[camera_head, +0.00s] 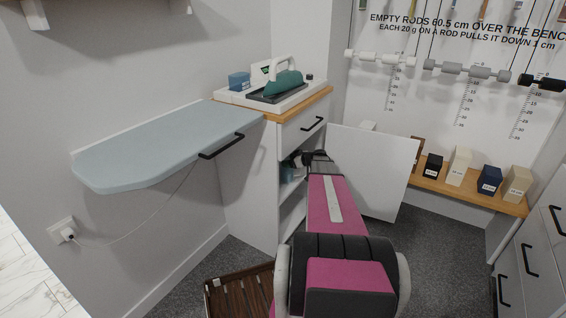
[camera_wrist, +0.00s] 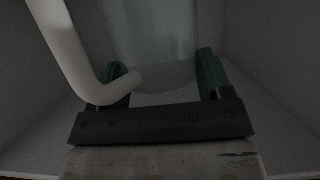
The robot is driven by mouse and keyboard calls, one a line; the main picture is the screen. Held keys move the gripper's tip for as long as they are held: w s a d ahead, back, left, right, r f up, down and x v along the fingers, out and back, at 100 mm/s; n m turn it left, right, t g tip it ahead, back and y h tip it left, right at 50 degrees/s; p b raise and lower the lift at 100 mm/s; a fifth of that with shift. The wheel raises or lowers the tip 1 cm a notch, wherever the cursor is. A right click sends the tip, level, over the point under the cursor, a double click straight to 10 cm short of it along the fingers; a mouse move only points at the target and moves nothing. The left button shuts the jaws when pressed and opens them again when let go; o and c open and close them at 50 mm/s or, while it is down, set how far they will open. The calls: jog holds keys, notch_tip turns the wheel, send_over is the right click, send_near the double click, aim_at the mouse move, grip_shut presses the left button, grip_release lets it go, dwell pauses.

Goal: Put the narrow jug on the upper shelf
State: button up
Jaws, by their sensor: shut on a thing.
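The narrow jug (camera_wrist: 155,40) fills the upper middle of the wrist view, a grey-green body with a thick pale handle (camera_wrist: 65,45) at its left. My gripper (camera_wrist: 165,78) has its green fingers on either side of the body and is shut on it. In the head view my gripper (camera_head: 317,158) is at the open front of the white cabinet. A blue thing (camera_head: 287,173) shows beside it inside the upper opening; I cannot tell whether it is the jug. The shelf (camera_head: 291,188) below it is partly hidden by my arm.
The cabinet door (camera_head: 372,185) stands open to the right of my arm. A drawer (camera_head: 302,128) and a wooden top with a tray and iron lie above. A fold-down ironing board (camera_head: 165,150) juts out at left. A slatted wooden thing (camera_head: 240,295) is on the floor.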

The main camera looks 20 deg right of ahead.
jog(key=shift+x, duration=2.15)
jog(key=o, duration=1.4)
jog(key=v, duration=1.2)
jog(key=shift+w+r, duration=0.1)
jog(key=shift+r, duration=0.05)
